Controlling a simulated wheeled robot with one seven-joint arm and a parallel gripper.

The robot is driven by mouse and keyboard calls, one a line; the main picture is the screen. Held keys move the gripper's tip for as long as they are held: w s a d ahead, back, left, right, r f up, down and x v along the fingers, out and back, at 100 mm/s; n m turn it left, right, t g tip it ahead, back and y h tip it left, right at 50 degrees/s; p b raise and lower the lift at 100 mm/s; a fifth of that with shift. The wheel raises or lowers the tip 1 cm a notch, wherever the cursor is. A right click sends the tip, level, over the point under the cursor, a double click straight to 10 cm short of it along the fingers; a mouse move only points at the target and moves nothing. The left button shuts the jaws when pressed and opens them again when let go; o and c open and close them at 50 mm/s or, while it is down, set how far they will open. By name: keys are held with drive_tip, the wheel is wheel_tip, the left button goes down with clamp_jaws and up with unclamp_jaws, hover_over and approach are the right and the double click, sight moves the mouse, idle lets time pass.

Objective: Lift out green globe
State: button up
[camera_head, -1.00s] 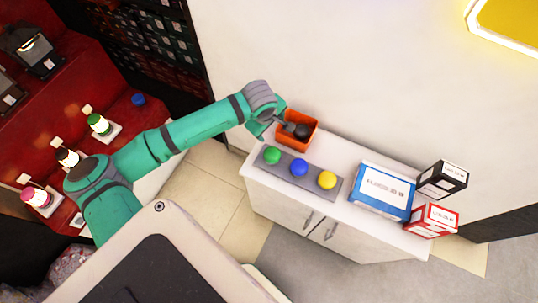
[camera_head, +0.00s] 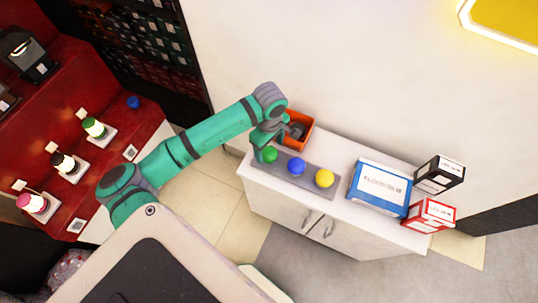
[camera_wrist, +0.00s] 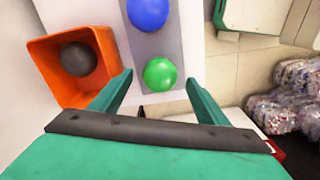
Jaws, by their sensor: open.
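The green globe (camera_head: 270,154) sits in the left end of a grey tray (camera_head: 312,178) on the white cabinet. My gripper (camera_head: 266,142) is open and empty, just above and behind the green globe. In the wrist view, the green globe (camera_wrist: 160,74) shows between the spread fingers of my gripper (camera_wrist: 158,80), apart from both as far as I can see. The blue globe (camera_wrist: 148,12) is cut by the top edge.
An orange bin (camera_wrist: 43,62) with a dark ball (camera_wrist: 78,59) in it stands close beside the tray. A blue and white box (camera_head: 381,190), a black box (camera_head: 440,174) and a red box (camera_head: 430,215) stand at the cabinet's right end. The wall rises behind.

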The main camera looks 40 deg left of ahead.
sight(269, 152)
drive_tip(key=shift+f, duration=2.3)
drive_tip(key=c, duration=1.1)
drive_tip(key=shift+c, duration=0.2)
drive_tip(key=shift+r, duration=0.15)
